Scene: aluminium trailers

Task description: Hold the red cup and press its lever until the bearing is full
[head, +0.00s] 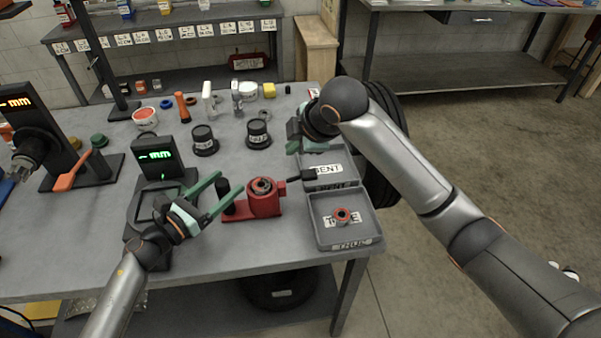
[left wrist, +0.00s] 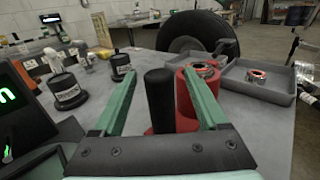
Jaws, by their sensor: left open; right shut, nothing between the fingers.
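The red cup (head: 263,203) stands on its red base near the front right of the table, with a bearing (head: 262,186) in its top. A black upright grip (head: 228,198) stands at its left, and a black lever (head: 302,176) sticks out right. My left gripper (head: 230,184) is open around the black grip; in the left wrist view the grip (left wrist: 160,100) shows between the green fingers, apparently untouched. The red cup (left wrist: 187,105) is partly behind the right finger there. My right gripper (head: 294,146) is shut and empty beyond the lever, mostly hidden by its wrist.
A grey tray (head: 322,238) with a red-ringed bearing (head: 342,216) lies right of the cup; another labelled tray (head: 345,178) lies behind it. A green-lit display (head: 155,155) stands left. Black jars (head: 204,139) and small bottles stand farther back.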

